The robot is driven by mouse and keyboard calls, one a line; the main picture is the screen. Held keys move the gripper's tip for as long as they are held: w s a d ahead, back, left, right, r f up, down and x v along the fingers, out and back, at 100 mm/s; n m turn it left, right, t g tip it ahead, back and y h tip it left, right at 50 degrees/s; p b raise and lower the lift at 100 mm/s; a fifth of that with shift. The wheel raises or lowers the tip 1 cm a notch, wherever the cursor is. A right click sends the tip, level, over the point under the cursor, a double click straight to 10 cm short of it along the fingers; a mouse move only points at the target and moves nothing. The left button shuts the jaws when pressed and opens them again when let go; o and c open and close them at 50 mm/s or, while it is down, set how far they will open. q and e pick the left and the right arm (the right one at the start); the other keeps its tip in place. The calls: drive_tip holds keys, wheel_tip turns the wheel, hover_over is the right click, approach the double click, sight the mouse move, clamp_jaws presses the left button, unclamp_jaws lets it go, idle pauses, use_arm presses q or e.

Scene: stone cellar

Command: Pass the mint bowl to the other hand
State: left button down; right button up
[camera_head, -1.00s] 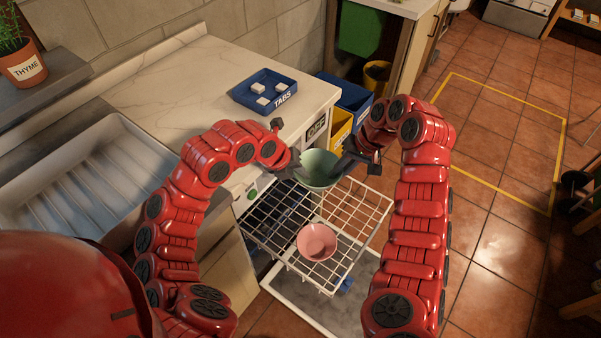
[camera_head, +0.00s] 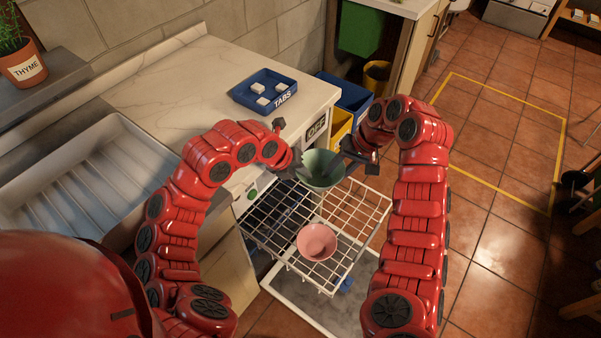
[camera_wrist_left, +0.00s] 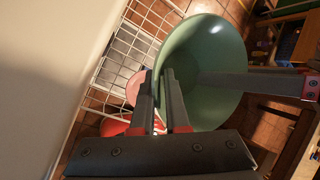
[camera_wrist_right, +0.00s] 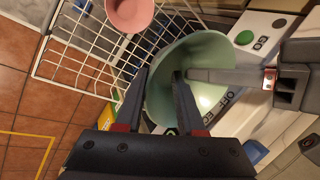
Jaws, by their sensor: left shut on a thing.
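The mint bowl (camera_head: 322,172) hangs tilted in the air above the dishwasher rack, between my two grippers. My left gripper (camera_head: 299,166) is shut on its left rim; the left wrist view also shows the mint bowl (camera_wrist_left: 215,65) at the fingers. My right gripper (camera_head: 346,158) is at the bowl's right rim. In the right wrist view its fingers (camera_wrist_right: 161,76) are apart, one outside the mint bowl (camera_wrist_right: 205,50) and one across its opening. Whether they touch the wall is not clear.
A pink bowl (camera_head: 317,241) sits in the pulled-out white wire rack (camera_head: 262,240) below. A blue TABS tray (camera_head: 240,98) with white blocks is on the counter (camera_head: 170,75). Blue and yellow bins stand behind. Open tiled floor lies to the right.

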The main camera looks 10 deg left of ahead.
drive_tip(key=shift+o, duration=0.9)
drive_tip(key=shift+d, duration=0.1)
drive_tip(key=shift+w+r, duration=0.1)
drive_tip(key=shift+w, duration=0.05)
